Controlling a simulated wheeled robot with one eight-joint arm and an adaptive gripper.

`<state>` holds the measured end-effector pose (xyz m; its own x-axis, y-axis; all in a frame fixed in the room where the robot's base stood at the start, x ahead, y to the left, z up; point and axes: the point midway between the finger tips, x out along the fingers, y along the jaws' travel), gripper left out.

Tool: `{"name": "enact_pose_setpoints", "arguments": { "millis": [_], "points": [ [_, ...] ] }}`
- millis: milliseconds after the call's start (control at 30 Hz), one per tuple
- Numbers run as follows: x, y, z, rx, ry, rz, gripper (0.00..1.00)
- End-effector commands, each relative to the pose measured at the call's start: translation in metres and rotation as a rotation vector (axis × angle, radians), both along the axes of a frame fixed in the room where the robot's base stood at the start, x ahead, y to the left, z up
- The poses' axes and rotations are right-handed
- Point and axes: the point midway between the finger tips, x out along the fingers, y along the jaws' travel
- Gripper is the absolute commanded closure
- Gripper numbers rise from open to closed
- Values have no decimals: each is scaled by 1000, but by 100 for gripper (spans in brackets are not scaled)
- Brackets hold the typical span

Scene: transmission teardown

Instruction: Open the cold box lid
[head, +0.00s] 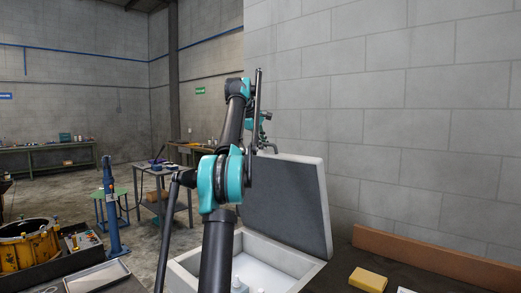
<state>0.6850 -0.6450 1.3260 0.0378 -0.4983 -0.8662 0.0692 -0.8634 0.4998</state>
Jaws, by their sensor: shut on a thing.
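The cold box (290,262) is pale and stands at the bottom centre, its top open. Its lid (297,200) is raised nearly upright on the right side, with a dark grey inner face and a pale rim. Small white bottles (239,286) show inside the box. My arm rises in front of the box and hides part of it and of the lid's left side. My gripper (267,148) is small in the view, at the lid's upper left edge, shut on the lid; its fingertips are hard to make out.
A yellow block (367,280) and a long brown bar (430,257) lie on the dark surface at right, before a block wall. At left are a yellow housing (27,244), a tray (97,277) and a blue stand (113,215). A grey table (160,172) stands behind.

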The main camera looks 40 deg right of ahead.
Motion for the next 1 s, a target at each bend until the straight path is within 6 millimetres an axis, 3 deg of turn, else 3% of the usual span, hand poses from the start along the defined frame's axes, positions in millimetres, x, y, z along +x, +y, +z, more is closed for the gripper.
{"name": "enact_pose_setpoints", "arguments": {
  "millis": [367, 400, 600, 1000],
  "points": [
    [2, 1, 2, -2, -3, 5, 100],
    [2, 1, 2, -2, -3, 5, 88],
    [1, 0, 1, -2, -2, 3, 66],
    [0, 1, 4, -1, -1, 2, 66]
  ]
}}
